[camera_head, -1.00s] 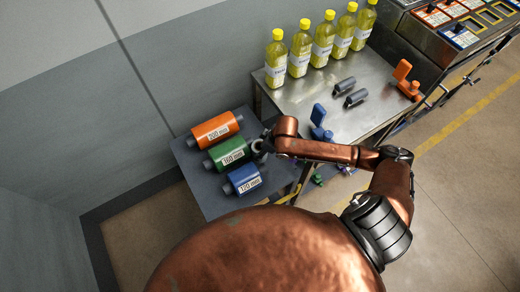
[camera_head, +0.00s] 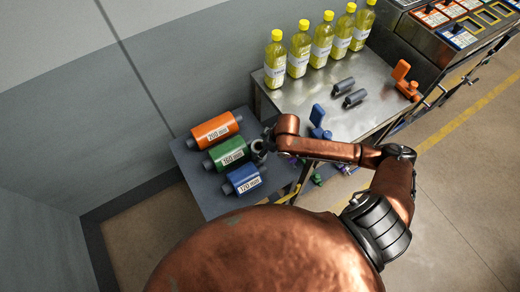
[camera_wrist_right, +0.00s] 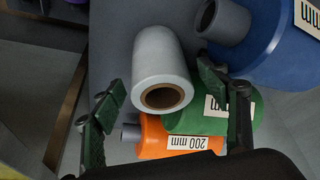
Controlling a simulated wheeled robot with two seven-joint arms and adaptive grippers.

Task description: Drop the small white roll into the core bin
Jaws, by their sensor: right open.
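The small white roll (camera_wrist_right: 162,68), a pale grey-white tube with a brown core hole, shows in the right wrist view. My right gripper (camera_wrist_right: 160,84) is open, with one finger on each side of the roll and visible gaps between. In the head view the right gripper (camera_head: 262,146) is at the right edge of the small grey table, beside the green roll (camera_head: 229,153). The roll is mostly hidden there by the gripper. I cannot make out the core bin in either view. My left gripper is not in view.
An orange 200 mm roll (camera_head: 215,130) and a blue 120 mm roll (camera_head: 243,180) lie near the green one on the grey table (camera_head: 197,193). A metal bench (camera_head: 300,97) with several yellow bottles stands behind to the right. A wall closes off the left.

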